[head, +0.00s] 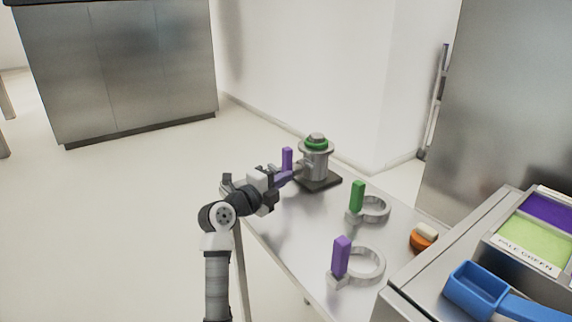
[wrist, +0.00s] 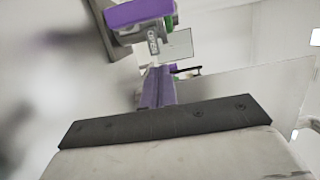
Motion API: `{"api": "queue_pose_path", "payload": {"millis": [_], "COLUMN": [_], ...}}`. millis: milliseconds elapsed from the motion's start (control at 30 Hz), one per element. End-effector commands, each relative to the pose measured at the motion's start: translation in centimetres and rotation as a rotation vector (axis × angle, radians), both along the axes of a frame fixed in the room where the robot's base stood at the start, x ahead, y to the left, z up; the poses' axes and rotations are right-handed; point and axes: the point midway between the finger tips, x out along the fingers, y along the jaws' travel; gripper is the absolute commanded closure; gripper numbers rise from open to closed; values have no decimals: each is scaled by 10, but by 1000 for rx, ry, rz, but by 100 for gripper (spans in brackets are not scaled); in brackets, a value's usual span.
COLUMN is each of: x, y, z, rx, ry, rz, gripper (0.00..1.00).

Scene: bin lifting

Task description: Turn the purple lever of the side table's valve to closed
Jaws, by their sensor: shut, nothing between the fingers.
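The valve (head: 316,160) is a grey metal body with a green ring near its top, standing on a dark base plate at the far end of the side table (head: 290,225). Its purple lever (head: 287,155) sticks up on the valve's left side. My gripper (head: 287,177) is shut and empty, close below and beside the lever; I cannot tell whether they touch.
A ring with a green upright tab (head: 357,197) and a ring with a purple upright tab (head: 341,257) lie nearer on the table. An orange-and-white item (head: 424,237), a blue scoop-like tray (head: 477,288) and a labelled bin (head: 532,240) are at right. Floor at left is clear.

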Motion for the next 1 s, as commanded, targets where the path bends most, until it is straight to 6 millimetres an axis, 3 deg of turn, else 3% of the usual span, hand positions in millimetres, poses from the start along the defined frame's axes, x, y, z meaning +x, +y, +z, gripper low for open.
{"api": "queue_pose_path", "payload": {"millis": [200, 300, 500, 1000], "x": [37, 50, 64, 68], "y": [-33, -19, -8, -5], "z": [2, 2, 1, 1], "rx": [1, 0, 0, -2], "ry": [2, 1, 0, 1], "rz": [-4, 3, 1, 1], "gripper": [100, 100, 100, 100]}}
